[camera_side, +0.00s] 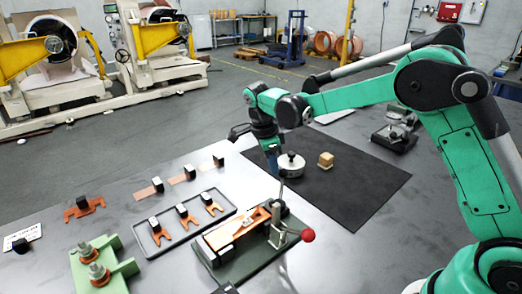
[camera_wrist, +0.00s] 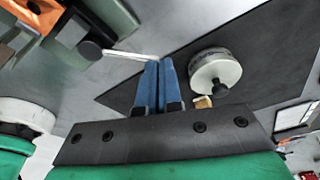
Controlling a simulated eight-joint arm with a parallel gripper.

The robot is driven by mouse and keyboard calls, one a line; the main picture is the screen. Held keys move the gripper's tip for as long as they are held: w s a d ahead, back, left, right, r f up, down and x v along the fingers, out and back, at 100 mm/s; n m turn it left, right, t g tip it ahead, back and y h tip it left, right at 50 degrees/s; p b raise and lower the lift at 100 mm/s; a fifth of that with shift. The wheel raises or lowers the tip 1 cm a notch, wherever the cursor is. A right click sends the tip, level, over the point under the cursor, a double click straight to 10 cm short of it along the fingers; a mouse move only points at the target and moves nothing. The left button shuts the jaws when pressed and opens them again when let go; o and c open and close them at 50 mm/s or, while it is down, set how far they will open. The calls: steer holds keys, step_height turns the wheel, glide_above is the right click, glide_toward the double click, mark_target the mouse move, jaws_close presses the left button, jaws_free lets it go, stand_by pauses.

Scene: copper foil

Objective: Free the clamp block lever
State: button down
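The clamp block (camera_side: 250,232) sits on a dark green base plate at the front middle of the table in the side view. Its lever ends in a red ball knob (camera_side: 308,235) beside an upright metal post. In the wrist view, part of an orange and green fixture (camera_wrist: 28,14) shows at the top left. A pale rod with a dark round end (camera_wrist: 90,50) is beside it; I cannot tell if this is the lever. My gripper (camera_side: 274,172) points down behind the clamp block, apart from it. Its blue fingers (camera_wrist: 158,66) are together, with nothing visible between them.
A round pale metal pot with a black knob (camera_side: 291,165) stands close right of my gripper, on a black mat (camera_side: 365,190). A small wooden block (camera_side: 326,159) is beside it. A tray (camera_side: 157,250) with copper pieces and a green fixture (camera_side: 120,272) lie left.

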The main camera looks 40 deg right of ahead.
steer(key=shift+s+d, duration=0.3)
steer(key=shift+d, duration=0.2)
steer(key=shift+s+d, duration=0.1)
steer(key=shift+d, duration=0.05)
stand_by(0.4)
steer(key=shift+w+a+r, duration=0.15)
steer(key=shift+w+a, duration=0.15)
steer(key=w+a+v, duration=0.1)
steer(key=w+v, duration=0.1)
steer(key=v, duration=0.9)
steer(key=shift+w+a, duration=0.25)
steer(key=shift+a, duration=0.05)
steer(key=shift+r, duration=0.15)
